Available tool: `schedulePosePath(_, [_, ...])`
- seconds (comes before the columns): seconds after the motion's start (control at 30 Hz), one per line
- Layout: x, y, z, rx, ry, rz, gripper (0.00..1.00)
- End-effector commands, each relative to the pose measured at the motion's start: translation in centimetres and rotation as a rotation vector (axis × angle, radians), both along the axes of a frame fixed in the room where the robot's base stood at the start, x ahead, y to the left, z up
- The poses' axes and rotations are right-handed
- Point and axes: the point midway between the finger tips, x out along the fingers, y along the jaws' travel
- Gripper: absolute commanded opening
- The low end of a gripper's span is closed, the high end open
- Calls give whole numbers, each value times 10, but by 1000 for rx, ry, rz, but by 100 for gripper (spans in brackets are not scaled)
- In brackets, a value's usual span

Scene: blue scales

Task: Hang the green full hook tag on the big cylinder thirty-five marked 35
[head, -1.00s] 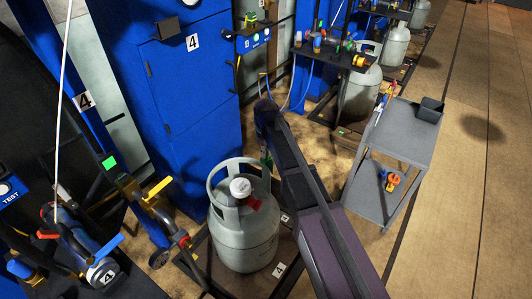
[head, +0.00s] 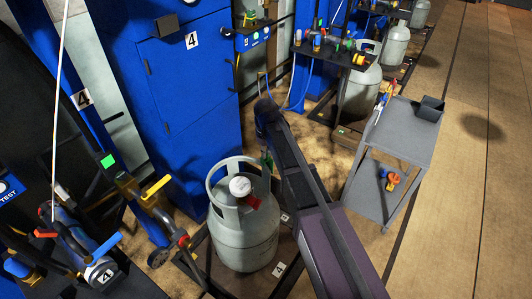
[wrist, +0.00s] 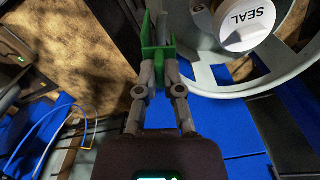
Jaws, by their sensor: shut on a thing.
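The grey gas cylinder (head: 243,240) stands upright on a low platform in the head view. It has an open ring collar and a white cap with a red part below it. In the wrist view its collar (wrist: 207,78) and the white cap (wrist: 247,22) marked SEAL fill the upper right. My gripper (wrist: 158,72) is shut on the green hook tag (wrist: 150,58), which stands up between the fingers, just left of the collar. In the head view the green tag (head: 267,160) is a small patch beside the collar's far right side. I cannot read a 35 on the cylinder.
A blue cabinet (head: 180,90) marked 4 stands behind the cylinder. A grey trolley (head: 400,135) is to the right. Pipework and a black bench with valves (head: 75,240) are at the left. More cylinders (head: 362,90) stand further back. Open floor lies at the far right.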

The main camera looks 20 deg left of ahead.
Motion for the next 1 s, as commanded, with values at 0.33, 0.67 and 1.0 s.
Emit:
schedulePosePath(0.33, [0,0,-9,0,0,0,0])
schedulePosePath(0.67, [0,0,-16,0,0,0,0])
schedulePosePath(1.0, [-1,0,-23,0,2,1,0])
